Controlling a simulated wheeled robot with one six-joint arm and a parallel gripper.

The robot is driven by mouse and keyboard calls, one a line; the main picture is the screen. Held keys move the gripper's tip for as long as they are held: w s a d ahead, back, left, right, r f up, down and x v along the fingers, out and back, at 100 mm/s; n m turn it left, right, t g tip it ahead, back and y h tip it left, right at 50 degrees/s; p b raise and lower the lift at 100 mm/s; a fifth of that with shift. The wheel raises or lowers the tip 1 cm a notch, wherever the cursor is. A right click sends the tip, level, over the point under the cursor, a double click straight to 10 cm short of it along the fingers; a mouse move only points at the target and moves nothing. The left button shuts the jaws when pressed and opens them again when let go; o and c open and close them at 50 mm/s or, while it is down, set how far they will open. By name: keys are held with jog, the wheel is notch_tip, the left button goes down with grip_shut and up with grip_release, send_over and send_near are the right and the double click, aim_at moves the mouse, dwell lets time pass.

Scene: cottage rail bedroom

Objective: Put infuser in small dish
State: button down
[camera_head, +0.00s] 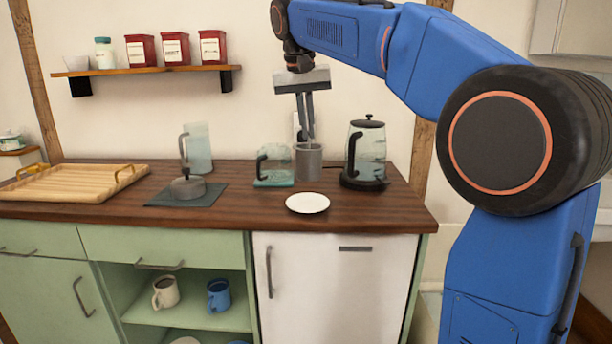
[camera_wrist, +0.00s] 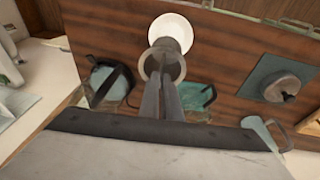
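My gripper (camera_head: 308,136) points down just above a grey metal cup (camera_head: 309,164) on the dark wooden counter. Its two fingers are close together, with the tips over the cup's mouth; I cannot tell if they are shut on anything. A thin grey stem shows between the fingertips and the cup, perhaps the infuser's handle, but I cannot make out the infuser itself. In the wrist view the fingers (camera_wrist: 161,82) reach to the cup's rim (camera_wrist: 151,62). The small white dish (camera_head: 307,203) lies flat in front of the cup, empty; it also shows in the wrist view (camera_wrist: 171,24).
A glass kettle (camera_head: 369,150) stands close right of the cup, and a teal-based glass pot (camera_head: 274,168) close left. Farther left are a grey teapot on a dark mat (camera_head: 214,195), a glass pitcher (camera_head: 199,150) and a wooden tray (camera_head: 65,190). The counter beside the dish is clear.

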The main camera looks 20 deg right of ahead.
aim_at(309, 140)
jog(key=x, duration=0.3)
jog(key=shift+s+a+f, duration=0.1)
jog(key=shift+s+f, duration=0.1)
jog(key=shift+f, duration=2.4)
jog(key=c, duration=2)
grip_release()
jog(key=shift+r, duration=0.1)
jog(key=v, duration=1.2)
